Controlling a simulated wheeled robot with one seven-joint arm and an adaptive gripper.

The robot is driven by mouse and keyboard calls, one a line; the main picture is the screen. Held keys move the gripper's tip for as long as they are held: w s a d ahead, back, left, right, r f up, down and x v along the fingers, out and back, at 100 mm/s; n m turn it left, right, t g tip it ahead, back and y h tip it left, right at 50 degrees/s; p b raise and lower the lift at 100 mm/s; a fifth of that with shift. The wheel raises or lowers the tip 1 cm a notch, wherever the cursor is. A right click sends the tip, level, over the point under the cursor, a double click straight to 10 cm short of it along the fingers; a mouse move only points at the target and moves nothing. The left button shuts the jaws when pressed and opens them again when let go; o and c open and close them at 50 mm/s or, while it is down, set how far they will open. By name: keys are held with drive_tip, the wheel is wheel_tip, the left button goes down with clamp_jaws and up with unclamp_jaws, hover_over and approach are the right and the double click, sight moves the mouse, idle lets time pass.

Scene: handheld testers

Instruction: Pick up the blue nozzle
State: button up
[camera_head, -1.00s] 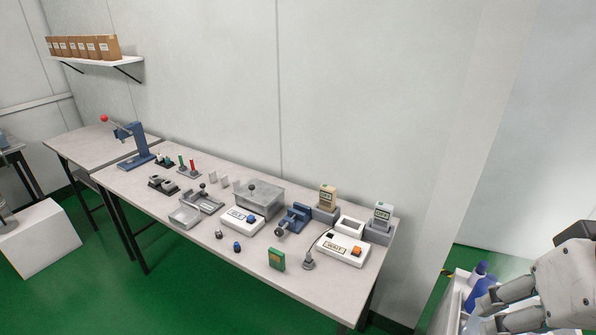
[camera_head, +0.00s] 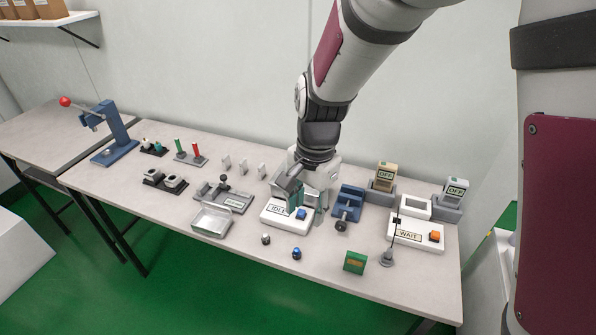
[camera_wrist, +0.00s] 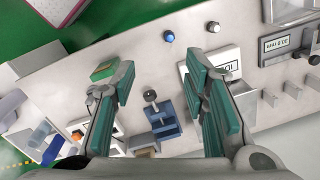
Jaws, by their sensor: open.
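The blue nozzle (camera_head: 296,254) is a small dark piece with a blue top, standing on the front part of the table. It also shows in the wrist view (camera_wrist: 169,36), beyond and between my fingertips, touching neither. My gripper (camera_head: 302,192) is open and empty, above the table near the white IDLE box (camera_head: 275,216), further back than the nozzle. In the wrist view my gripper's (camera_wrist: 158,72) two teal-padded fingers are wide apart. A similar grey-white nozzle (camera_head: 266,238) stands to the left of the blue one.
A green block (camera_head: 355,262) and a grey stand with a thin rod (camera_head: 387,258) stand to the right. A blue vise (camera_head: 347,205) and a white WAIT box (camera_head: 416,236) are behind. The table front around the nozzle is clear.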

wheel_tip(320, 180, down, 5)
drive_tip(key=w+a+m, duration=0.1)
drive_tip(key=a, duration=0.2)
drive_tip(key=b, duration=0.2)
hover_over(297, 250)
drive_tip(key=shift+h, duration=0.4)
drive_tip(key=f, duration=0.8)
drive_tip(key=shift+s+a+f, duration=0.15)
drive_tip(key=shift+s+a, duration=0.1)
drive_tip(key=shift+s, duration=0.1)
drive_tip(key=shift+w+d+f+b, duration=0.1)
drive_tip(key=shift+w+f+b, duration=0.15)
drive_tip(key=shift+f, duration=1.15)
drive_tip(key=shift+w+d+f+b, duration=0.1)
drive_tip(key=shift+w+f, duration=0.1)
drive_tip(key=shift+f, duration=1.15)
drive_tip(key=shift+c, duration=0.6)
clamp_jaws()
